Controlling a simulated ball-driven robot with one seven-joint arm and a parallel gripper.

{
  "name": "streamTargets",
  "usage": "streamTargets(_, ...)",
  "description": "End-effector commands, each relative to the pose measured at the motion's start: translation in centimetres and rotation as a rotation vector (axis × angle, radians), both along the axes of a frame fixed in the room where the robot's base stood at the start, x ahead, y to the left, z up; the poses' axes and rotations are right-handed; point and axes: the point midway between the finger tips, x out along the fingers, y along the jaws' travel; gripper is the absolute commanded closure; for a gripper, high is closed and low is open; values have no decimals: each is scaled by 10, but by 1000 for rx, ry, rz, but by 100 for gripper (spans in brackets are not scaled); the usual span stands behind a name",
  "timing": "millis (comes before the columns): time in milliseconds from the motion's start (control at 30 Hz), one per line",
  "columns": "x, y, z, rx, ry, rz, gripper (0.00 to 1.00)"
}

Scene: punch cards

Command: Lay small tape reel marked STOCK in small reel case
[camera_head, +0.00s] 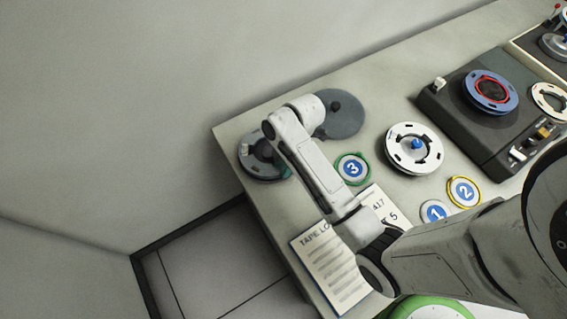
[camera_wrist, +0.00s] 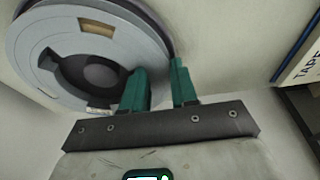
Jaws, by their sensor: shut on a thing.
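A small grey tape reel (camera_head: 259,150) lies at the left end of the table, partly hidden by my arm. In the wrist view the reel (camera_wrist: 105,25) is large, with a tan label patch and a dark centre; no STOCK marking is readable. My gripper (camera_head: 284,170) is at the reel's right edge. In the wrist view the teal fingers of my gripper (camera_wrist: 160,88) are shut on the reel's rim, one over its face and one outside it. A dark edge shows beyond the rim; I cannot tell whether it is the case. A dark round piece with a knob (camera_head: 346,118) lies behind my arm.
A white reel with a blue hub (camera_head: 397,164) lies mid-table, left of a tape machine (camera_head: 464,120). Number discs 3 (camera_head: 352,168), 2 (camera_head: 464,191) and 1 (camera_head: 434,212) lie nearby. A tape log sheet (camera_head: 325,266) lies at the front edge.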

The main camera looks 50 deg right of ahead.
Motion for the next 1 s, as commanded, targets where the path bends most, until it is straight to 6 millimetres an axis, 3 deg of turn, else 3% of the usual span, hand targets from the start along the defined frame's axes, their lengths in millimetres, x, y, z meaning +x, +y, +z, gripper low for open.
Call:
streamTargets(867, 0, 0, -6, 0, 0, 0, 100)
streamTargets(900, 0, 0, -6, 0, 0, 0, 71)
streamTargets(1000, 0, 0, -6, 0, 0, 0, 62)
